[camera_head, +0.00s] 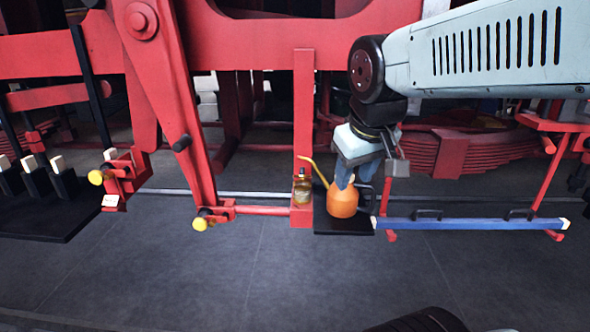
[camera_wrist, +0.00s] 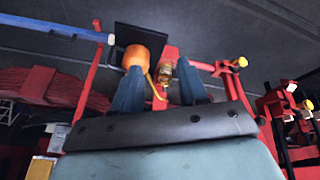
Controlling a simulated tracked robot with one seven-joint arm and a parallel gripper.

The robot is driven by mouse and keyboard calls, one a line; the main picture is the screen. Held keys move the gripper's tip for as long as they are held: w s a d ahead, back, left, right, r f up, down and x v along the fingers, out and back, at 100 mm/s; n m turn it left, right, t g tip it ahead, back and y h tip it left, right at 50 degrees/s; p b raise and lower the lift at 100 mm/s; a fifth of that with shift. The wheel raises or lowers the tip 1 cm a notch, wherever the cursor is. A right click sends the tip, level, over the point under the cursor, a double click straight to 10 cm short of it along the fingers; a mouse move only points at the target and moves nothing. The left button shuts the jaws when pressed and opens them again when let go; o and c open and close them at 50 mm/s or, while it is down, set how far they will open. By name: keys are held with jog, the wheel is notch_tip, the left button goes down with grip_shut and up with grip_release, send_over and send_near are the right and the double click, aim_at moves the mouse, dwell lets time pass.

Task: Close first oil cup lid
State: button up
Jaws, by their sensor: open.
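The oil cup (camera_head: 302,190) is a small amber glass and brass cup on a red bracket at the foot of a red post. Its top looks dark, and I cannot tell how its lid stands. In the wrist view the oil cup (camera_wrist: 165,72) shows in the gap between my fingers, beyond them. My gripper (camera_head: 346,182) is open and points down, to the right of the cup and apart from it in the head view. Its two blue fingers also show in the wrist view (camera_wrist: 161,76), with nothing held between them.
A blue bar (camera_head: 470,224) lies to the right. Red rods with yellow knobs (camera_head: 199,224) are at left. The floor in front is clear.

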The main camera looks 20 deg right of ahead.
jog(key=w+d+f+n+g+h, duration=0.1)
jog(key=w+n+g+h, duration=0.2)
jog(key=w+n, duration=0.4)
jog(key=n+g+h, duration=0.1)
jog(key=n+h, duration=0.9)
jog(key=n, duration=0.6)
send_near(302, 169)
jog(key=w+d+f, duration=0.1)
jog(key=d+f, duration=0.1)
jog(key=d, duration=0.1)
jog(key=shift+r+x, duration=0.15)
jog(key=shift+x, duration=1.55)
jog(key=shift+r+x, duration=0.1)
jog(key=shift+x, duration=1.6)
jog(key=shift+d, duration=0.1)
jog(key=shift+c, duration=0.2)
grip_shut()
